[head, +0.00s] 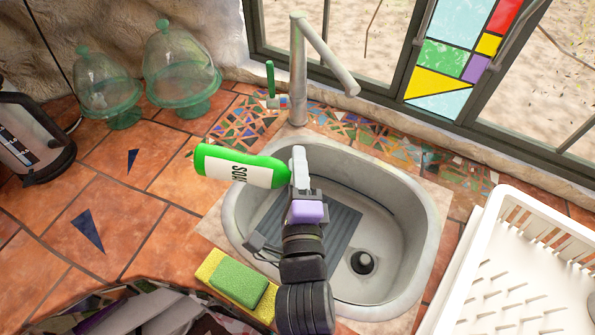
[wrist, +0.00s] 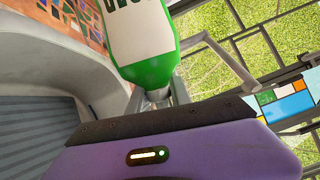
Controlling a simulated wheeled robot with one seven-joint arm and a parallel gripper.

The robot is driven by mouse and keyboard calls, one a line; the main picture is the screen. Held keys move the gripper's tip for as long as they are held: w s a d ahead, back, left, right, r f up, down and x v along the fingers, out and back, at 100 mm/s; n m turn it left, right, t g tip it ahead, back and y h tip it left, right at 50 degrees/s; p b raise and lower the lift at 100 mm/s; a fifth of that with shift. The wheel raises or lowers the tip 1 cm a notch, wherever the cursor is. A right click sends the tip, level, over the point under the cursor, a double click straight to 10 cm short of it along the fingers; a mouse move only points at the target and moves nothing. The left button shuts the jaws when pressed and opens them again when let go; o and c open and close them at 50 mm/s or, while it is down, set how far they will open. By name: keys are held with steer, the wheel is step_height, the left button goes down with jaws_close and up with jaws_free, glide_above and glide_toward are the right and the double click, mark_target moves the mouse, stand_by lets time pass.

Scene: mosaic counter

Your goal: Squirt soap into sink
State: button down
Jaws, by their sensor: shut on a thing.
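A green soap bottle (head: 238,168) with a white label lies nearly sideways in the air above the left rear rim of the sink (head: 428,220). Its base points left and its neck end is at my gripper (head: 299,165). My gripper is shut on the bottle near its neck. In the wrist view the bottle (wrist: 140,40) shows its green shoulder and narrow neck close to the gripper; the fingertips and nozzle are largely hidden there. The grey sink basin has a dark ribbed mat (head: 345,222) and a drain (head: 362,262).
A faucet (head: 298,80) rises behind the sink, close to my gripper. A white dish rack (head: 500,260) stands at the right. A yellow and green sponge (head: 238,282) lies front left. Glass domes (head: 180,70) and a kettle (head: 30,135) stand at the left.

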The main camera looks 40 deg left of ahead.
steer(key=m+b, duration=0.2)
steer(key=b, duration=0.1)
steer(key=r+m+b, duration=0.1)
steer(key=m+b, duration=0.1)
steer(key=b, duration=0.2)
steer(key=shift+w+d+t, duration=0.1)
steer(key=shift+d+t, duration=0.05)
steer(key=shift+t, duration=0.25)
steer(key=shift+r+m+y, duration=0.1)
steer(key=shift+m+y, duration=0.2)
steer(key=shift+m, duration=0.1)
steer(key=shift+n, duration=0.3)
steer(key=shift+w+d+r+n+g+h+p, duration=0.2)
steer(key=shift+r+n+h+p, duration=0.55)
steer(key=shift+n+p, duration=2.3)
steer(key=shift+w+d+r+n+g+h+p, duration=0.2)
steer(key=shift+r+n+p, duration=0.8)
steer(key=shift+n+p, duration=2.05)
steer(key=shift+d+r+n+g+h+p, duration=0.3)
steer(key=shift+r+n+h+p, duration=0.5)
steer(key=shift+n+p, duration=2.25)
steer(key=shift+a+m, duration=0.1)
steer(key=shift+m, duration=0.15)
steer(key=shift+r, duration=0.2)
